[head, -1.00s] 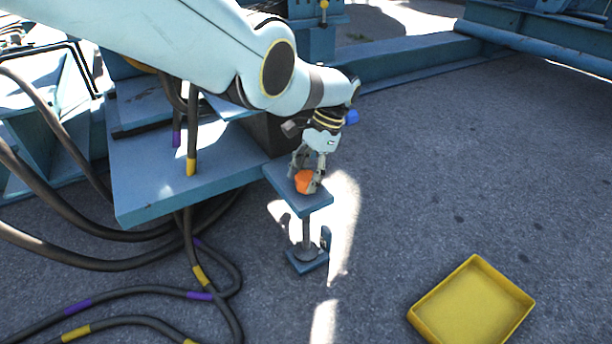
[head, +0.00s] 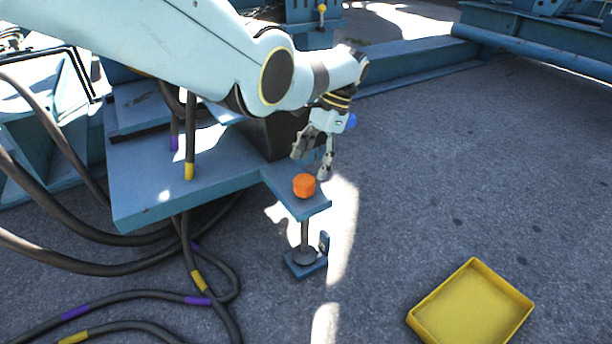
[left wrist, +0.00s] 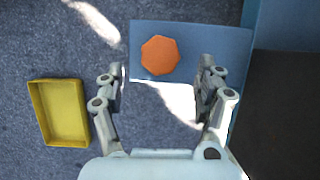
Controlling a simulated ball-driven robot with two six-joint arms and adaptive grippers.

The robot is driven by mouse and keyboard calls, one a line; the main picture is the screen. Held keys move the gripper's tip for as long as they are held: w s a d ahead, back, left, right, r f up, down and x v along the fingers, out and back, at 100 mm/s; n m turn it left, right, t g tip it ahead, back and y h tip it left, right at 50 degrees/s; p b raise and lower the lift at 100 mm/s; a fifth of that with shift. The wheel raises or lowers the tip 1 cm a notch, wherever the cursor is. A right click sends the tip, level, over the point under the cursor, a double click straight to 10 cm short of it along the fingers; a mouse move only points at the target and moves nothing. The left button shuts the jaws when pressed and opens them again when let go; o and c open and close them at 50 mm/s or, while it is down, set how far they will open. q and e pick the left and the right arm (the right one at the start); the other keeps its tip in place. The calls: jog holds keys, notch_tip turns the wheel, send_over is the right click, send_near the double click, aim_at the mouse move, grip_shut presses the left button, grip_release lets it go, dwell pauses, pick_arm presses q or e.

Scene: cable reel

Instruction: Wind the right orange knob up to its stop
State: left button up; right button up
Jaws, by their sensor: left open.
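The orange knob (head: 304,185) sits on a small blue plate (head: 318,206) that juts out beside the larger blue platform. My left gripper (head: 311,168) is open and empty, just above and behind the knob in the head view. In the left wrist view the knob (left wrist: 160,55) shows as an orange octagon on the blue plate (left wrist: 225,42), ahead of and between the two spread fingers (left wrist: 162,82). Nothing is between the fingertips, and they are apart from the knob. My right gripper is not in view.
A yellow tray (head: 472,305) lies on the ground at the lower right. Dark cables (head: 150,292) with yellow and purple bands run at the left around the blue platform (head: 150,190). A post with a blue foot (head: 306,262) stands under the plate. Ground on the right is mostly clear.

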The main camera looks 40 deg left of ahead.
pick_arm(q)
jog(key=a+v, duration=0.1)
jog(key=v, duration=0.5)
jog(key=shift+d+r, duration=0.3)
jog(key=shift+d, duration=0.25)
